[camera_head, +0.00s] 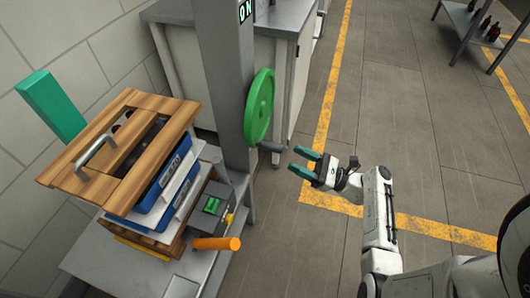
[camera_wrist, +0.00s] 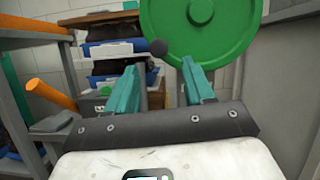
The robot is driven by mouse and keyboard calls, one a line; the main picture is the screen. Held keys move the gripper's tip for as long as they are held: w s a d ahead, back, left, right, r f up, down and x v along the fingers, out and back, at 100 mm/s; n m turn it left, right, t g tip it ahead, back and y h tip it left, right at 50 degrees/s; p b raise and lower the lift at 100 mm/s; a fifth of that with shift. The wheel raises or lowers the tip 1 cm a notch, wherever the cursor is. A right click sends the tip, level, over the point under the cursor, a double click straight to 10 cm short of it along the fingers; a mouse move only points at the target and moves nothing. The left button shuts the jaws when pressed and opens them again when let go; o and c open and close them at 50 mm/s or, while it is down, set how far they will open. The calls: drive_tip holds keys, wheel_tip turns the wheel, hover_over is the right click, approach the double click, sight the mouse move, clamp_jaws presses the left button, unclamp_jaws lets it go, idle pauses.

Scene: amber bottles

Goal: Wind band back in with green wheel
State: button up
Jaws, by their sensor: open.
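The green wheel (camera_head: 260,107) is mounted on the side of a grey column (camera_head: 222,75). A dark handle knob (camera_head: 271,147) sticks out near its lower rim. My gripper (camera_head: 299,160) is open and empty, just right of the knob, with its teal fingers pointing toward it. In the wrist view the wheel (camera_wrist: 228,45) fills the upper right and the knob (camera_wrist: 158,47) shows between and beyond my two fingertips (camera_wrist: 160,68). The knob appears apart from both fingers. I cannot make out a band in either view.
A stack of blue and white crates (camera_head: 165,190) under a slatted wooden top (camera_head: 120,150) stands on a bench at left. A grey box (camera_head: 212,205) with a green display and an orange handle (camera_head: 216,243) sit beside it. Open floor (camera_head: 400,130) lies right.

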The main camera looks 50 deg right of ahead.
sight(261, 142)
drive_tip(key=p+x, duration=0.1)
drive_tip(key=x, duration=0.8)
clamp_jaws()
idle(0.4)
